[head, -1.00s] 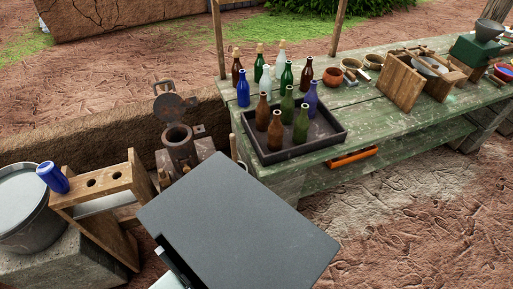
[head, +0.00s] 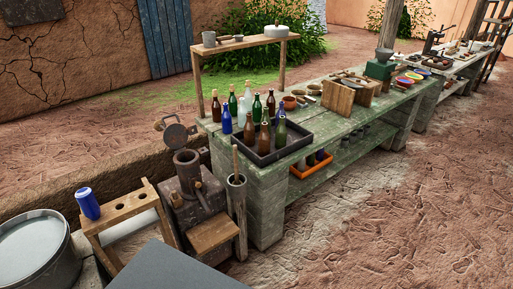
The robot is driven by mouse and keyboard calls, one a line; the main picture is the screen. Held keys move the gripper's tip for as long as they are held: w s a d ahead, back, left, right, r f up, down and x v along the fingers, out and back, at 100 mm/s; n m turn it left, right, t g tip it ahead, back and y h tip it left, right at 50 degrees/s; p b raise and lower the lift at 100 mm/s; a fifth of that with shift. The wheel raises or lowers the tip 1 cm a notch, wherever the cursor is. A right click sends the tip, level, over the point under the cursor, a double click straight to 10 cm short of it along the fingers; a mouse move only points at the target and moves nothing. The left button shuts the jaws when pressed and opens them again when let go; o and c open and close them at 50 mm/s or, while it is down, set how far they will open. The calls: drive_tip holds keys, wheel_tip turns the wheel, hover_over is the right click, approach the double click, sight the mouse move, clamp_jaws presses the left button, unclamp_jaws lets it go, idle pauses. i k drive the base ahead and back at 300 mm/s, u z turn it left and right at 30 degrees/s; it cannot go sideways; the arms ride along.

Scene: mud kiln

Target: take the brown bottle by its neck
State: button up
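Several bottles stand upright at the near left end of the green table. Two brown bottles, one at the left (head: 249,131) and one nearer the front (head: 265,138), stand in a dark tray (head: 290,148). A green bottle (head: 279,134) and a blue bottle (head: 281,113) share the tray. Behind it, darker brown bottles stand at the left (head: 216,106) and right (head: 271,103) of a back group with green, clear and blue ones. I cannot tell which brown bottle is meant. My gripper is not in view.
The green table (head: 345,127) runs to the back right, with an orange crate (head: 311,165) beneath. A shelf (head: 245,47) rises behind the bottles. A wooden rack with a blue can (head: 88,203), a metal drum (head: 35,255) and a mortar-like pot (head: 188,168) stand front left. Open ground lies right.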

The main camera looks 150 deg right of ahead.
sight(264, 137)
drive_tip(key=z, duration=5.45)
drive_tip(key=i, duration=1)
drive_tip(key=k, duration=0.45)
drive_tip(key=u, duration=2.65)
